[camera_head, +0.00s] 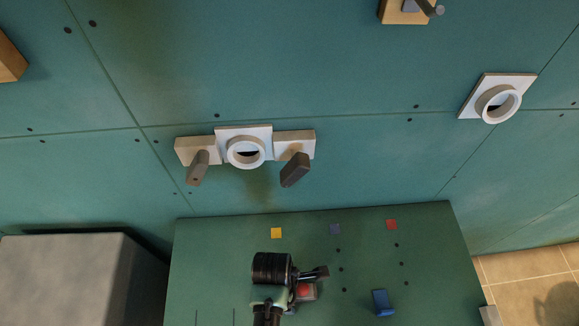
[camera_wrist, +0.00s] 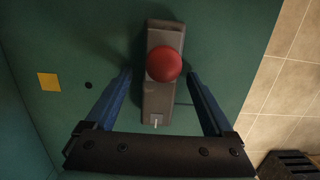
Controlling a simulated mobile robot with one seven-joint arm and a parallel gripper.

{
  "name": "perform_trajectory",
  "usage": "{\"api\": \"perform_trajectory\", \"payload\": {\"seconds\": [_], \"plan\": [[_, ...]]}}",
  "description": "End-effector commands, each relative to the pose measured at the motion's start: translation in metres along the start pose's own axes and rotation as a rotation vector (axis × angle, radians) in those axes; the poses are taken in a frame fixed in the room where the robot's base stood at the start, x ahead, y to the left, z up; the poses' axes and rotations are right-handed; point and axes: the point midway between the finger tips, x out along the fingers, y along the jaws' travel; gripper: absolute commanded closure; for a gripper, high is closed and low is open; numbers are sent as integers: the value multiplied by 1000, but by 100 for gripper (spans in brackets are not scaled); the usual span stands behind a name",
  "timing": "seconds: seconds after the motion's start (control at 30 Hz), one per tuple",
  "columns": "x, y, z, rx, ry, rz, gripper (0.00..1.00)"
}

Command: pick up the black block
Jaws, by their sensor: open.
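I see no plainly black block on the green table (camera_head: 210,260). A grey box with a red button (camera_wrist: 164,64) lies on the table; its red top also shows in the head view (camera_head: 305,291). My gripper (camera_wrist: 157,74) is open, with one blue finger on each side of the grey box and a gap to both. In the head view my gripper (camera_head: 312,273) is over the table beside the box, partly hidden by my arm. A small blue block (camera_head: 382,302) stands to the right on the table.
Yellow (camera_head: 276,233), purple (camera_head: 335,229) and red (camera_head: 391,224) squares mark the table's back. A grey box-shaped block (camera_head: 65,280) stands left. Fixtures with a white ring (camera_head: 246,150) are on the green wall. A dark slotted object (camera_wrist: 290,165) lies beyond the table edge.

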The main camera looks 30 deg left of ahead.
Motion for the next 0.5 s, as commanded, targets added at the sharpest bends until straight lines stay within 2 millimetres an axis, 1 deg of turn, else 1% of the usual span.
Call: {"api": "perform_trajectory", "payload": {"seconds": [0.2, 0.23, 0.37, 0.4, 0.47, 0.5], "plan": [[1, 0, 0, 0, 0, 1, 12], [1, 0, 0, 0, 0, 1, 14], [1, 0, 0, 0, 0, 1, 38], [1, 0, 0, 1, 0, 1, 45], [1, 0, 0, 1, 0, 1, 56], [1, 0, 0, 1, 0, 1, 63]]}}
